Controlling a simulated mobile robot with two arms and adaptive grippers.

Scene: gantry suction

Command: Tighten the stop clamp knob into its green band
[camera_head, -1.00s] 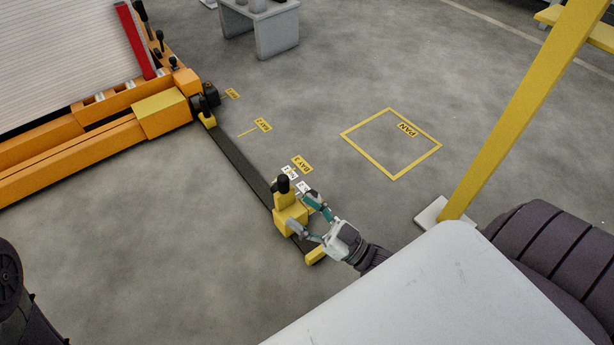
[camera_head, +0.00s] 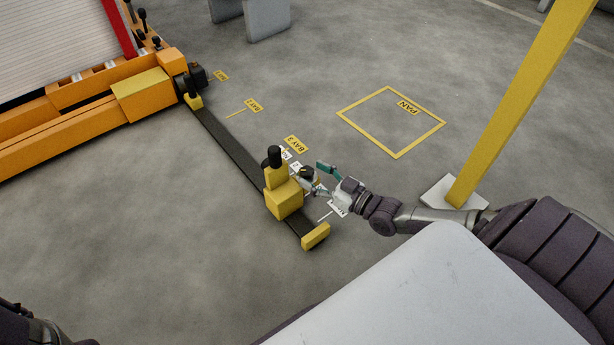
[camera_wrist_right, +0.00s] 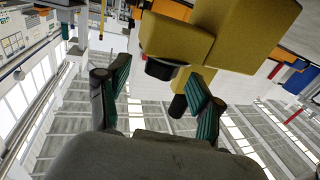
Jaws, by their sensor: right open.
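The stop clamp is a yellow block (camera_head: 284,199) with a black upright handle (camera_head: 274,156), set on the dark floor rail. A dark round knob (camera_head: 308,174) shows at its right side. In the right wrist view the black knob (camera_wrist_right: 163,68) sits against the yellow block (camera_wrist_right: 225,35). My right gripper (camera_head: 318,177) is open beside the clamp, its teal-padded fingers spread. In the wrist view the knob appears between the two fingers (camera_wrist_right: 158,85), with no clear contact. I cannot make out a green band. My left gripper is not in view.
The dark rail (camera_head: 232,148) runs from the orange machine (camera_head: 75,128) to a yellow end block (camera_head: 316,236). Bay labels lie beside it. A yellow post (camera_head: 520,105) stands at right. The floor around the marked PAN square (camera_head: 361,132) is clear.

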